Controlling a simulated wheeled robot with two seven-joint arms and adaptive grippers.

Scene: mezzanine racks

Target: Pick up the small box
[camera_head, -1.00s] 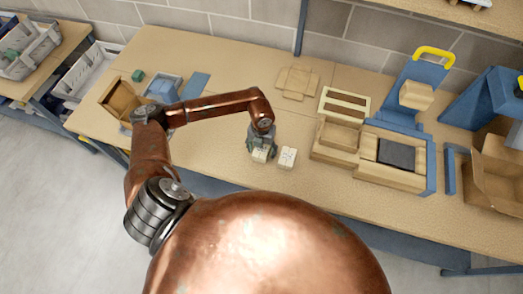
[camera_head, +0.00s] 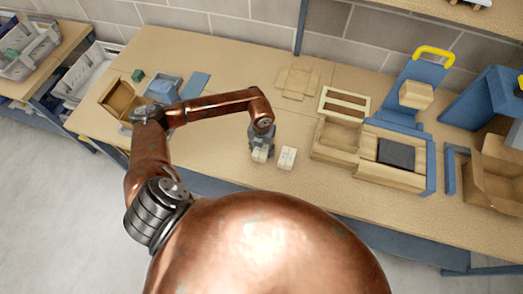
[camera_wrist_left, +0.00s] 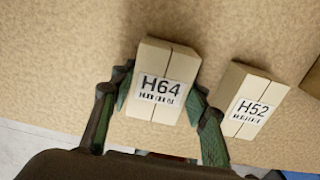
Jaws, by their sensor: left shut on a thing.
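A small box labelled H64 (camera_wrist_left: 160,85) is between the two fingers of my left gripper (camera_wrist_left: 163,100) in the left wrist view. The gripper is shut on it, with one finger at each side. In the head view the left gripper (camera_head: 261,148) points down over the table and the H64 box (camera_head: 260,155) shows at its fingertips. Whether the box touches the table is hard to tell. A second small box labelled H52 (camera_wrist_left: 247,102) stands just to the right, apart from the gripper; it also shows in the head view (camera_head: 287,158). My right gripper is not in view.
A wooden fixture with a dark pad (camera_head: 396,153) stands to the right on the table (camera_head: 230,75). An open cardboard box (camera_head: 122,98) and a blue bin (camera_head: 163,88) are at the left. Flat cardboard (camera_head: 297,82) lies behind. The table's front edge is close.

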